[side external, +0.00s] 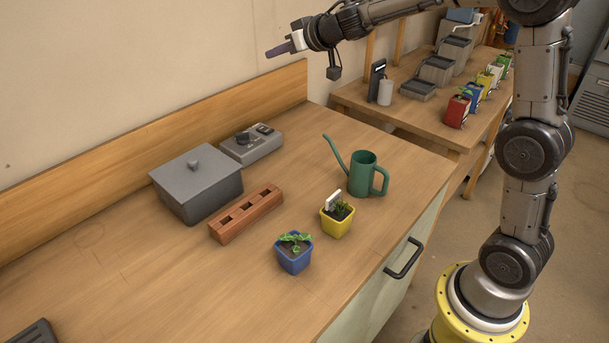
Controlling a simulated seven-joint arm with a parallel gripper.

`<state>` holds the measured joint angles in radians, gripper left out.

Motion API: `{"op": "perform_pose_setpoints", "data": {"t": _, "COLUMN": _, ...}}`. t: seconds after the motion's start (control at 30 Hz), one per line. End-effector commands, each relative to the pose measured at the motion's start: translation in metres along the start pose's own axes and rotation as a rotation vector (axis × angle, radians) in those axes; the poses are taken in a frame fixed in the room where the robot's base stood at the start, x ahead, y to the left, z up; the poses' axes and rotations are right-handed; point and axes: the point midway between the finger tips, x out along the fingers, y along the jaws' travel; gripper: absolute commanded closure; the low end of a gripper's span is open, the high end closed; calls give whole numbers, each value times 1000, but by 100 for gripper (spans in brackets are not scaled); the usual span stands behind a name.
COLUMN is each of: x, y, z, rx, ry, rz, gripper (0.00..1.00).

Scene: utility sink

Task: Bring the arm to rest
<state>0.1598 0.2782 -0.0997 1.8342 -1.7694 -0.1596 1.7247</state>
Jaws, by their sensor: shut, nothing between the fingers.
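My gripper (279,50) is at the top of the side external view, high above the far end of the wooden counter, near the wall. Its fingers are together and hold nothing. They point left, and it touches no object. My arm reaches to it from the right, across the top of the picture. The hand is small in the picture, so finer detail of the fingers is hard to see.
On the counter (130,262) stand a grey lidded box (197,187), a grey device (251,146), a brick (246,215), a green watering can (363,175), a yellow pot (337,226) and a blue pot (294,262). A second table (372,108) behind holds several trays and pots.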

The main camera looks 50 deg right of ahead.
Motion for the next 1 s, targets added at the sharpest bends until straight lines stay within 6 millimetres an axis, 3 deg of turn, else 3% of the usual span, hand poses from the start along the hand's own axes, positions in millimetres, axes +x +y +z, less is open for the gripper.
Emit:
{"op": "perform_pose_setpoints", "data": {"t": 0.03, "x": -26, "y": -6, "z": -16, "rx": 24, "ry": 47, "rz": 11, "gripper": 100}}
{"op": "perform_pose_setpoints", "data": {"t": 0.1, "x": -59, "y": -10, "z": -30, "rx": 58, "ry": 100, "rz": 35, "gripper": 100}}
{"op": "perform_pose_setpoints", "data": {"t": 0.2, "x": -105, "y": -11, "z": -41, "rx": 100, "ry": 160, "rz": 82, "gripper": 100}}
{"op": "perform_pose_setpoints", "data": {"t": 0.33, "x": -162, "y": -6, "z": -35, "rx": 151, "ry": 198, "rz": 160, "gripper": 100}}
{"op": "perform_pose_setpoints", "data": {"t": 0.43, "x": -203, "y": 0, "z": -15, "rx": 189, "ry": 188, "rz": 220, "gripper": 100}}
{"op": "perform_pose_setpoints", "data": {"t": 0.57, "x": -249, "y": 5, "z": 34, "rx": 228, "ry": 106, "rz": 282, "gripper": 100}}
{"op": "perform_pose_setpoints", "data": {"t": 0.7, "x": -285, "y": 0, "z": 106, "rx": 239, "ry": -62, "rz": 295, "gripper": 100}}
{"op": "perform_pose_setpoints", "data": {"t": 0.9, "x": -316, "y": -32, "z": 216, "rx": 177, "ry": -394, "rz": 181, "gripper": 100}}
{"op": "perform_pose_setpoints", "data": {"t": 1.0, "x": -324, "y": -48, "z": 251, "rx": 118, "ry": -536, "rz": 100, "gripper": 100}}
